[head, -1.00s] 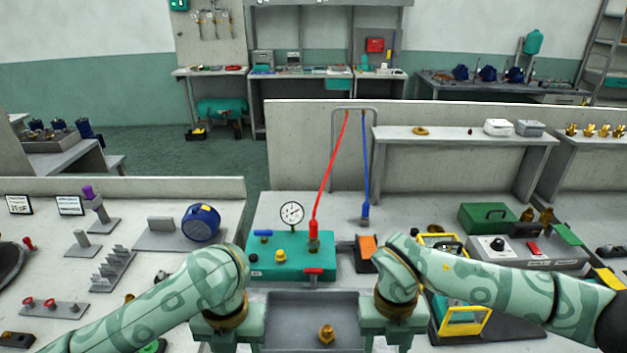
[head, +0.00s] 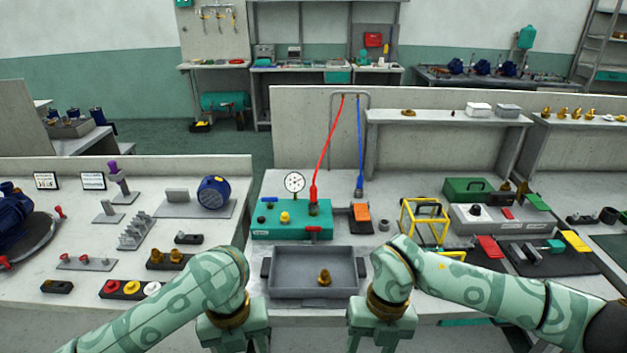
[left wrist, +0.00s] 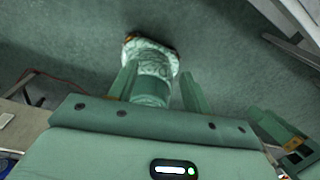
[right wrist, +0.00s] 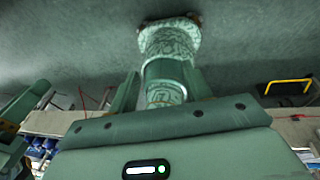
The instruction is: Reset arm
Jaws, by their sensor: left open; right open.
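My left gripper (head: 235,338) hangs at the bottom of the head view, in front of the bench's near edge. In the left wrist view its two fingers (left wrist: 158,88) stand apart with nothing between them but my own body beyond. My right gripper (head: 380,338) hangs likewise to the right. In the right wrist view its fingers (right wrist: 165,90) are apart and empty. Both point down over the floor. The grey tray (head: 283,290), with a brass fitting (head: 324,277) in it, lies on the bench just beyond them.
A green pump block (head: 268,228) with a gauge (head: 294,183) and red hose (head: 324,150) stands behind the tray. A yellow frame (head: 405,218) stands to the right. The left bench (head: 100,245) holds buttons, fittings and a blue motor (head: 214,193). Floor shows below both grippers.

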